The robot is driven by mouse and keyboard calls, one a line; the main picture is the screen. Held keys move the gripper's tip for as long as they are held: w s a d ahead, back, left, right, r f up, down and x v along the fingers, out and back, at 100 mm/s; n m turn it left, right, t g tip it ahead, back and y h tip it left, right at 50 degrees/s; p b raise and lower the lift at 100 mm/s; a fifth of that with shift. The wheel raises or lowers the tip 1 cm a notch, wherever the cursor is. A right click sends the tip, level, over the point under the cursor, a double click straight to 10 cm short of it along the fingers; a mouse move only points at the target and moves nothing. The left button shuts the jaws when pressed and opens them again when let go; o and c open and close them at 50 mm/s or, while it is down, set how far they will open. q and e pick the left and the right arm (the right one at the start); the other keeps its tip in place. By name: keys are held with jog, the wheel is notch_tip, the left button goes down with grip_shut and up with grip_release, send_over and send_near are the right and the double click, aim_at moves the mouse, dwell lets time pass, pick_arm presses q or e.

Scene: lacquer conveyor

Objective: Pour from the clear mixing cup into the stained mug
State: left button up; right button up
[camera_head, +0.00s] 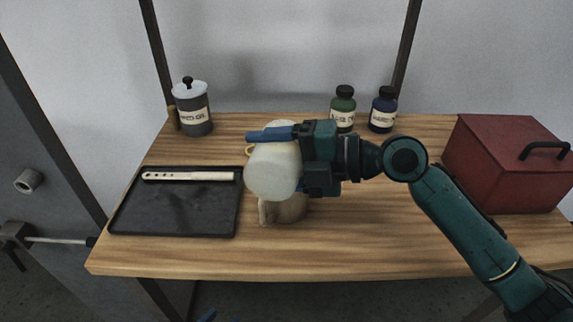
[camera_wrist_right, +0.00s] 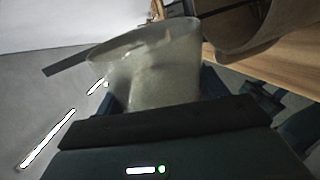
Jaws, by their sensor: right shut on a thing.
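The clear mixing cup (camera_head: 272,172) is a cloudy, whitish vessel held above the table. My right gripper (camera_head: 285,138) is shut on it, with a blue finger along its upper side. The cup (camera_wrist_right: 155,70) also shows between the fingers in the right wrist view and looks tilted. The stained mug (camera_head: 290,208), beige-brown with a handle at left, stands below the cup, partly hidden by it. Its brownish opening (camera_wrist_right: 245,28) shows beside the cup rim in the wrist view. I cannot see any flow. Only a blue tip of my left gripper (camera_head: 207,316) shows at the bottom edge.
A black tray (camera_head: 185,215) with a pale perforated stick (camera_head: 190,176) lies at left. A lidded grey canister (camera_head: 194,110), a green bottle (camera_head: 343,108) and a blue bottle (camera_head: 383,110) stand behind. A red box (camera_head: 505,165) stands at right.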

jog(key=shift+w+r+m, duration=0.1)
jog(key=shift+r+m, duration=0.05)
jog(key=shift+m, duration=0.15)
